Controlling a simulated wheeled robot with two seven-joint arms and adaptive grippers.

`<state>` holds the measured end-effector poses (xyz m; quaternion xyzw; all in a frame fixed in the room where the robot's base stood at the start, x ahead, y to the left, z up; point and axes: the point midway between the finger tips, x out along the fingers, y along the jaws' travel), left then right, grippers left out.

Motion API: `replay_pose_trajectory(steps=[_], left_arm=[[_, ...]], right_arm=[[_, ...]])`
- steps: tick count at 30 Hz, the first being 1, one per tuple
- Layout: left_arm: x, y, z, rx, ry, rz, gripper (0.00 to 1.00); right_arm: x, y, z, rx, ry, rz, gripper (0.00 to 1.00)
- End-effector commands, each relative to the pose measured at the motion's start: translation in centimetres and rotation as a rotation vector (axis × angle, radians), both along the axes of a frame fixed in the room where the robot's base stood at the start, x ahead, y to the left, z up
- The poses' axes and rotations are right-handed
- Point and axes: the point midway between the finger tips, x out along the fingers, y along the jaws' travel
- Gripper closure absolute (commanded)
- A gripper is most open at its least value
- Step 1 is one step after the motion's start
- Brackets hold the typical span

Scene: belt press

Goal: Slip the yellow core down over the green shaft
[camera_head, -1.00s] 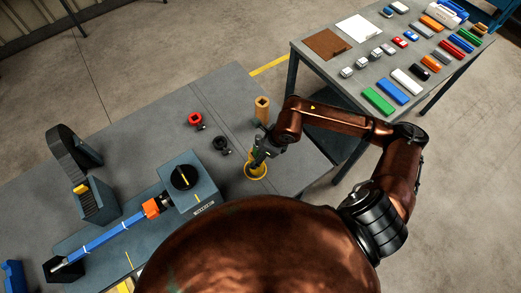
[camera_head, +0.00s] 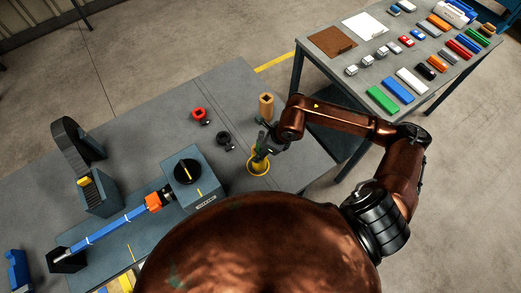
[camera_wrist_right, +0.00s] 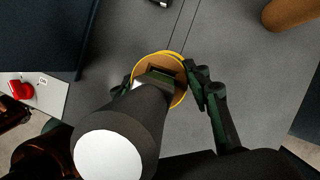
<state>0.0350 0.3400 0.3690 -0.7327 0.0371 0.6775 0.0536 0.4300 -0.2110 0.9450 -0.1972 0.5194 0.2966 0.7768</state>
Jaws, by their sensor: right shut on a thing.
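The yellow core (camera_head: 258,168) shows as a yellow ring low at my right gripper, near the front right of the grey bench. In the right wrist view the core (camera_wrist_right: 181,97) has a yellow rim, a tan inside and a dark squarish hole. My right gripper (camera_head: 262,152) is over it, its dark green fingers (camera_wrist_right: 162,88) on either side, shut on it. I cannot tell whether the core touches the bench. I see no green shaft I can make out. My left gripper is not in view.
A tan post (camera_head: 266,104) with a square hole stands just behind the gripper. A red part (camera_head: 199,114) and a black part (camera_head: 223,138) lie left of it. A grey machine (camera_head: 195,183) with a blue bar (camera_head: 110,228) stands left. A second table (camera_head: 372,76) holds several coloured blocks.

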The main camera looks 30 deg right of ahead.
Motion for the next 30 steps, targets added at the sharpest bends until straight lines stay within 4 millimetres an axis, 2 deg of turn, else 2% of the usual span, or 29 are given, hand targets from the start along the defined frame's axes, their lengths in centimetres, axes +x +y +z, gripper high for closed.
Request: replay_pose_trajectory(steps=[4,5,13,23,26,30], left_arm=[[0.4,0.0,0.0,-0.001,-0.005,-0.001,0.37],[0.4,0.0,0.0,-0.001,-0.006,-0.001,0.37],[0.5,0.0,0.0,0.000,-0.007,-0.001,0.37],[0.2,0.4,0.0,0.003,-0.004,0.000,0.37],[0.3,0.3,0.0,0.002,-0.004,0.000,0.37],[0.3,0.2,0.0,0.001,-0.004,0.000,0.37]], right_arm=[[0.0,0.0,0.0,0.001,-0.001,0.000,0.89],[0.1,0.0,0.1,0.001,-0.001,0.000,0.56],[0.0,0.0,0.0,0.001,-0.001,0.000,0.37],[0.0,-0.1,0.2,-0.001,0.000,0.000,0.36],[-0.2,-0.4,1.0,-0.001,-0.002,-0.001,0.36],[-0.9,-1.0,3.3,-0.003,-0.003,0.000,0.36]])
